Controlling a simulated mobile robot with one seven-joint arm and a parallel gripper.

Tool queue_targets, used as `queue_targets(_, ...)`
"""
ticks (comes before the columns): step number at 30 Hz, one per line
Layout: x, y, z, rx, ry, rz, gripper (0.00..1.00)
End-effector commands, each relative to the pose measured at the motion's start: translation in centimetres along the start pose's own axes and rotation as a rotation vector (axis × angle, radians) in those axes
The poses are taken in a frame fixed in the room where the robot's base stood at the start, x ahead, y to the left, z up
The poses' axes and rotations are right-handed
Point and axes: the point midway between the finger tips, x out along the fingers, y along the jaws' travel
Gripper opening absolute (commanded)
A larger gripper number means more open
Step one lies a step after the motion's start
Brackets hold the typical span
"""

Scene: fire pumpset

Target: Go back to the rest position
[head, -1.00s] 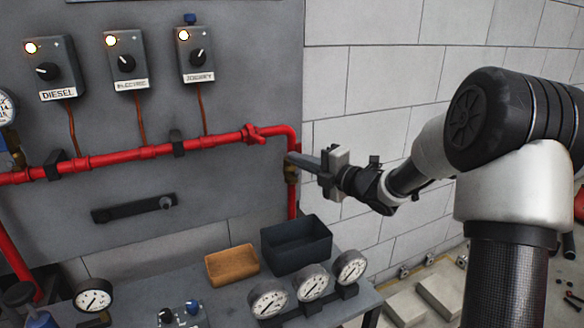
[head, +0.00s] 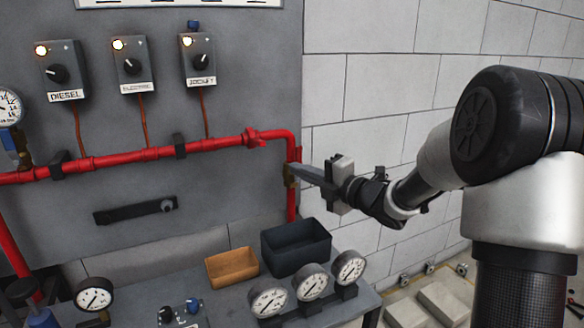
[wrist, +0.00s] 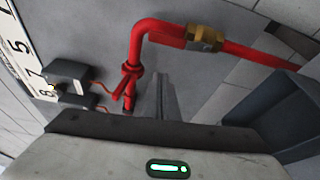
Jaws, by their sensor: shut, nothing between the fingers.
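My gripper (head: 312,176) is at the right of the panel in the head view, with its fingers pointing left. The fingers are together with nothing between them. The fingertips appear just right of the red pipe's downward leg and its brass fitting (head: 290,178); I cannot tell the exact gap in depth. In the wrist view, the fingers (wrist: 160,98) show at the centre, below the bend of the red pipe (wrist: 150,30).
A black bin (head: 296,246) and an orange-brown tray (head: 232,266) stand on the grey bench below. Several gauges (head: 312,281) line its front. Control boxes labelled DIESEL (head: 58,72), ELECTRIC (head: 134,64) and JOCKEY (head: 198,60) hang on the panel. The block wall (head: 385,90) behind my arm is bare.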

Motion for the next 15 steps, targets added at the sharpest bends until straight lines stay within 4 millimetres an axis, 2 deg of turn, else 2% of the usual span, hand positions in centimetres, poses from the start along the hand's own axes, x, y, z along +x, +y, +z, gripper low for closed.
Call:
queue_targets(3,-2.3,0.1,0.0,-0.001,0.0,-0.001,0.0)
queue_targets(6,-3.6,-0.1,0.0,0.0,0.001,-0.001,0.0)
queue_targets(11,-4.6,0.1,0.0,0.003,-0.009,-0.007,0.0)
queue_targets(15,-4.8,1.4,1.2,0.072,-0.132,-0.082,0.0)
